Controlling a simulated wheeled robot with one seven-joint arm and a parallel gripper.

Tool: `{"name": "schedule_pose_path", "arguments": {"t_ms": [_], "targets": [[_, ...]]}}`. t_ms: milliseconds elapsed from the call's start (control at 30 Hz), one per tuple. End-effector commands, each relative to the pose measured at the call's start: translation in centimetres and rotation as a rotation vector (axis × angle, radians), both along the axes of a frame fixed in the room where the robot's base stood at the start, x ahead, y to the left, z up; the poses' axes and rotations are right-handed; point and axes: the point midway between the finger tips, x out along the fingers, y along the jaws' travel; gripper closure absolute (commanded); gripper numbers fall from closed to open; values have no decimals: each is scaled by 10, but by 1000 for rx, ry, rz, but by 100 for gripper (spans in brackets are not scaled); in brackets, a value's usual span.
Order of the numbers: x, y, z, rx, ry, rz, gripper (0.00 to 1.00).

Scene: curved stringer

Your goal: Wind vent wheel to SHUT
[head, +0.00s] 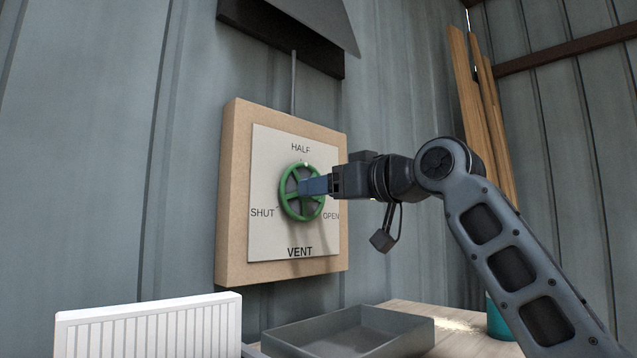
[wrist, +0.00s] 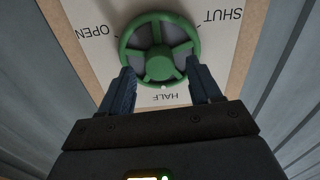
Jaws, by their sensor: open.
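The green vent wheel (head: 287,181) is mounted on a pale panel (head: 265,150) labelled HALF at the top, SHUT at left, OPEN at right and VENT below. A small white mark on the wheel's rim points at HALF. The wheel also shows in the wrist view (wrist: 160,68), where the lettering is upside down. My gripper (head: 303,187) is open in front of the wheel, coming from the right. In the wrist view, its blue fingers (wrist: 160,72) lie on either side of the wheel's HALF-side part. I cannot tell whether they touch the rim.
The panel sits on a wooden board (head: 233,190) on a grey corrugated wall. A dark hood (head: 285,40) is above. A grey tray (head: 330,335), a white ribbed radiator (head: 150,328) and a teal container (head: 497,320) are below. Wooden planks (head: 470,100) lean at the right.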

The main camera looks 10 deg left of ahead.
Motion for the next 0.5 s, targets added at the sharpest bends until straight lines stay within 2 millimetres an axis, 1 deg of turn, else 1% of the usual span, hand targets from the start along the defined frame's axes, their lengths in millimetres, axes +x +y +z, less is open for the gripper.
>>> {"name": "schedule_pose_path", "arguments": {"t_ms": [100,200,467,500], "targets": [[8,10,1,0,1,0,37],[11,14,1,-1,1,0,37],[12,15,0,0,0,-1,37],[12,15,0,0,0,-1,39]]}}
